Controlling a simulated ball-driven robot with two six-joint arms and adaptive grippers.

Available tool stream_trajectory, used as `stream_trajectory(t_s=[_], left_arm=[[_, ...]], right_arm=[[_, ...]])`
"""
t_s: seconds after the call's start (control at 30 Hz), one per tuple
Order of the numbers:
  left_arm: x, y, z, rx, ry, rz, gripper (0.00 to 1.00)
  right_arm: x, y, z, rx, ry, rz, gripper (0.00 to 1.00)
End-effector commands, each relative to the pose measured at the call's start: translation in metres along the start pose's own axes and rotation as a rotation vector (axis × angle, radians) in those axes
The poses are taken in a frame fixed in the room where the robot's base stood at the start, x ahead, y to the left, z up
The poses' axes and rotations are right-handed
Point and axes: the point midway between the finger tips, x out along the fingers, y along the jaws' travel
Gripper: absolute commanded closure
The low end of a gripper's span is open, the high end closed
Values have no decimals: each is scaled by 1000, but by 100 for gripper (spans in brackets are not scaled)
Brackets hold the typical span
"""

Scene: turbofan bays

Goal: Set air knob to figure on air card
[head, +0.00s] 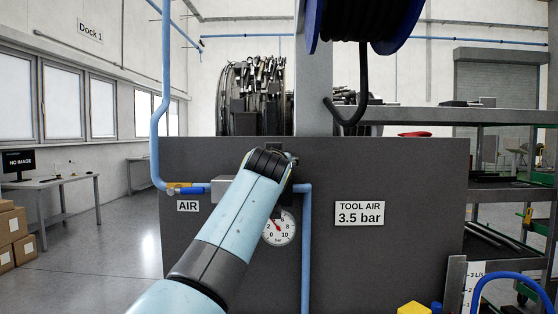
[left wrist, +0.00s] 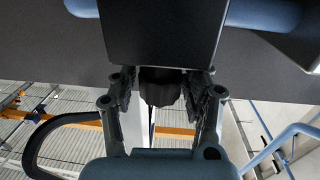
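The air card (head: 360,213) on the dark grey panel reads TOOL AIR 3.5 bar. A round white gauge (head: 279,227) marked in bar sits left of it; its red needle points up and left, too small to read exactly. My left arm reaches up to the regulator on the air line, and its gripper hides the knob in the head view. In the left wrist view the black air knob (left wrist: 160,87) hangs below a dark block, between the fingers of my left gripper (left wrist: 164,90). The fingers stand on both sides of it with narrow gaps. My right gripper is out of view.
A hose reel (head: 360,22) hangs above. Shelves (head: 500,120) stand at the right.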

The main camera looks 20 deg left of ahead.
Motion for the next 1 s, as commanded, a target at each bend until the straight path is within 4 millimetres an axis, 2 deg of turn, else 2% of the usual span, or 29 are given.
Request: stream_trajectory(t_s=[0.07, 0.37, 0.47, 0.8, 1.0], left_arm=[[0, 0, -3, 0, 5, 0, 38], [0, 0, -8, -1, 11, 0, 38], [0, 0, -20, -1, 15, 0, 38], [-1, 0, -86, -1, 12, 1, 38], [-1, 0, -103, 0, 8, 1, 38]], right_arm=[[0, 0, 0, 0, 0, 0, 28], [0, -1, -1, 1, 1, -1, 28], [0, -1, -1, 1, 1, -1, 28], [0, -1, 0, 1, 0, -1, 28], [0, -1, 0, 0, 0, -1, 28]])
